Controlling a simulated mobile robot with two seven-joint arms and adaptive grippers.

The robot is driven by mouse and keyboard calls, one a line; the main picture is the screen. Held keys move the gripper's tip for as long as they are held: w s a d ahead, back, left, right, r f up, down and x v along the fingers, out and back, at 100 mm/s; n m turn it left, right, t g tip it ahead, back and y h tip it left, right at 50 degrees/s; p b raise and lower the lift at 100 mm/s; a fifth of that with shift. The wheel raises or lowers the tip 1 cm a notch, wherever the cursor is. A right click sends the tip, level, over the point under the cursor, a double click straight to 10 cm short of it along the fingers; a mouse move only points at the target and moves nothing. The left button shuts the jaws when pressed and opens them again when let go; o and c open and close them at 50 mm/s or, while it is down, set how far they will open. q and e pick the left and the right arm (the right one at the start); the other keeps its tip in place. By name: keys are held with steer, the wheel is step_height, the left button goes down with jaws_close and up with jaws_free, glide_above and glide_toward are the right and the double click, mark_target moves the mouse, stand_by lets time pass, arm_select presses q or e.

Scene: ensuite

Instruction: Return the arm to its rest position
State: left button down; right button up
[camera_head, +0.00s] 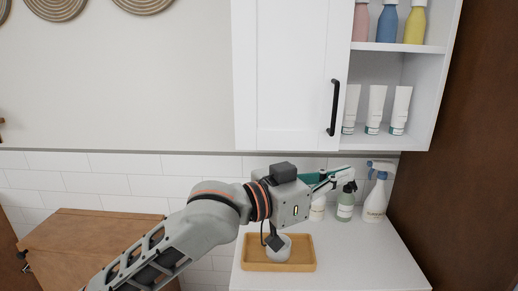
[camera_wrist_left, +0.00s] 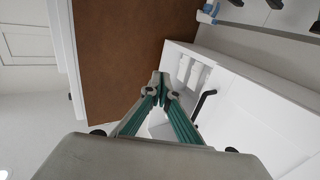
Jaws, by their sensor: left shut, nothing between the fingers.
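My left arm comes in from the lower left in the head view. Its gripper (camera_head: 337,178) points right, above the white counter and below the wall cabinet. In the left wrist view the green fingers of the left gripper (camera_wrist_left: 160,80) meet at their tips, with nothing held between them. My right gripper is in neither view.
A wooden tray (camera_head: 252,264) with a white round item (camera_head: 278,250) stands on the counter (camera_head: 370,262). Bottles, including a spray bottle (camera_head: 376,194), stand behind the gripper. The white cabinet (camera_head: 290,75) overhangs. A brown panel (camera_head: 455,150) bounds the right.

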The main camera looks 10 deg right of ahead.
arm_select(q)
steer(key=w+a+f+n+t+y, duration=0.25)
steer(key=a+f+y, duration=0.25)
steer(key=a+f, duration=0.85)
steer(key=w+a+f+n+t+y, duration=0.2)
steer(key=a+f+n+t+y, duration=0.25)
steer(key=a+f, duration=0.9)
steer(key=s+a+f+g+y, duration=0.1)
steer(key=s+a+f+y, duration=0.35)
steer(key=a, duration=0.45)
steer(key=s+a+f+g+y, duration=0.1)
steer(key=s+a+f+y, duration=0.3)
steer(key=a, duration=0.6)
steer(key=s+a+f+g+y, duration=0.3)
steer(key=s+a+f+y, duration=0.15)
steer(key=s+a, duration=0.9)
steer(key=w+d+f+n+t+h, duration=0.3)
steer(key=d+f+h, duration=0.5)
steer(key=d+f, duration=0.6)
steer(key=shift+w+d+f+t, duration=0.2)
steer(key=shift+d+f+t, duration=0.1)
steer(key=shift+d, duration=0.35)
